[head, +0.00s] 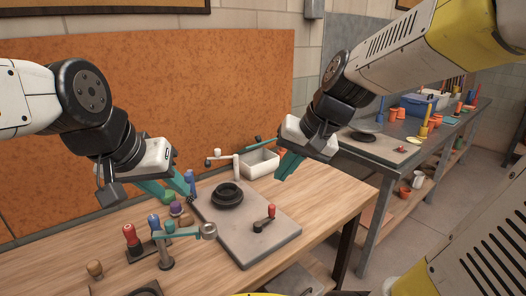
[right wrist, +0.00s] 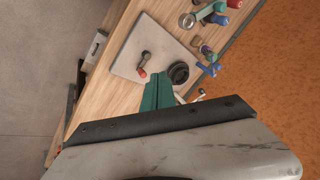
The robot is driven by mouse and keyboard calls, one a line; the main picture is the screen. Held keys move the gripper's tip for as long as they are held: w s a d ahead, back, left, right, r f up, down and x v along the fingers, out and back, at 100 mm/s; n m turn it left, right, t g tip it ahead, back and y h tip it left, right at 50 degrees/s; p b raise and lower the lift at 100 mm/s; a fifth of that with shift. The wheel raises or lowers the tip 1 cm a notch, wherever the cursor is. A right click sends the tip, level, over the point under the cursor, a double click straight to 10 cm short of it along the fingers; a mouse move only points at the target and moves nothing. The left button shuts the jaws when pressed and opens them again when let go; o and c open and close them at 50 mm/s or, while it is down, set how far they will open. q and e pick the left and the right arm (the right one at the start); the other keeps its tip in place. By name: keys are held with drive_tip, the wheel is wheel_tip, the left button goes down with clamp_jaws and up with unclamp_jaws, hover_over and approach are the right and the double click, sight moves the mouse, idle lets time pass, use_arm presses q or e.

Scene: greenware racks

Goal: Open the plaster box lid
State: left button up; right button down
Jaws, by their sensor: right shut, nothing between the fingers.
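No box with a clear plaster label or a distinct lid shows. A white rectangular box (head: 259,164) stands at the back of the wooden table; its top looks open. A blue box (head: 418,104) sits on the grey bench at the right. My right gripper (head: 281,176) is shut and empty, in the air in front of the white box; its teal fingers (right wrist: 158,80) are together in the right wrist view. My left gripper (head: 172,196) hangs over the left part of the wooden table near small tools; its finger gap is unclear.
A grey slab (head: 250,242) on the wooden table carries a black ring (head: 227,195) and a red-handled tool (head: 265,218). Several knobbed tools and a teal-armed stand (head: 166,256) crowd the table's left side. The slab's front part is bare.

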drive_tip(key=w+a+f+m+y, duration=0.4)
drive_tip(key=w+m+y, duration=0.1)
drive_tip(key=w, duration=0.4)
drive_tip(key=w+a+f+m+y, duration=0.4)
drive_tip(key=w+a+m, duration=0.1)
drive_tip(key=w, duration=0.5)
drive_tip(key=w+d+f+m+t+h, duration=0.1)
drive_tip(key=w+d+f+m+t, duration=0.55)
drive_tip(key=w+m, duration=0.25)
drive_tip(key=w+d+f+m+t+h, duration=0.1)
drive_tip(key=w+d+f+m+t, duration=0.45)
drive_tip(key=w+d+m, duration=0.3)
drive_tip(key=r+x, duration=0.1)
drive_tip(key=x, duration=0.9)
drive_tip(key=shift+w+t, duration=0.2)
drive_tip(key=shift+t, duration=0.1)
drive_tip(key=shift+r, duration=0.25)
